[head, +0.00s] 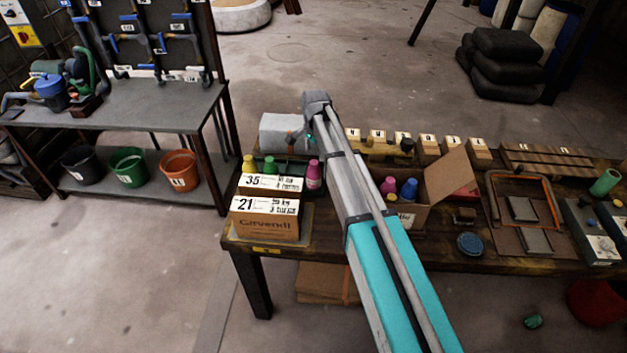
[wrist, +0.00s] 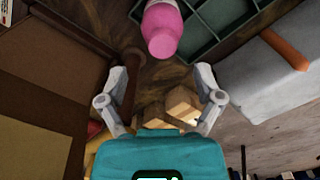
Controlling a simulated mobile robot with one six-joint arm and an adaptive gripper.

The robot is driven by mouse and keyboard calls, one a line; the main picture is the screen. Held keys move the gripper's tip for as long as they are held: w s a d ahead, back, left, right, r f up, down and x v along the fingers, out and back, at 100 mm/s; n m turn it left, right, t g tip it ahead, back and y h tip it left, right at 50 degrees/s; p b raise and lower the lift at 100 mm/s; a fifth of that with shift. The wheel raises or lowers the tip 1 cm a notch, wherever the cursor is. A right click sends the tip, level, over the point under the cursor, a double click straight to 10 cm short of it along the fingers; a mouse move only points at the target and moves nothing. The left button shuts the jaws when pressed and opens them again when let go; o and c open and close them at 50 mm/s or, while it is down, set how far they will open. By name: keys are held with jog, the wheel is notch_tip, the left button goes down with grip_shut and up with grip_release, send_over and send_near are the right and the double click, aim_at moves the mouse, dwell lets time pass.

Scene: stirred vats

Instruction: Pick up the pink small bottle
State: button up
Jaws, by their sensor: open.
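A pink bottle (head: 314,176) stands at the right end of a dark green divided tray (head: 291,167), behind the stacked cartons. In the wrist view a pink bottle (wrist: 162,28) shows at the top, beside or in the green tray (wrist: 213,14); its upper end is cut off by the frame. A second pink bottle (head: 388,185) stands in an open carton on the right of my arm. My gripper (wrist: 161,78) is open and empty, its fingers apart, with the pink bottle beyond the fingertips. In the head view the fingers are hard to make out.
Two stacked cartons (head: 267,205) stand at the table's left end. The open carton (head: 415,216) also holds blue bottles. Small wooden blocks (head: 428,143) line the table's back. My arm crosses the table's middle.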

aim_at(314, 162)
jog(key=shift+f, duration=0.1)
dwell(0.3)
jog(key=shift+a+f+b, duration=0.2)
jog(key=shift+f+b, duration=2.3)
jog(key=shift+b, duration=0.1)
grip_shut()
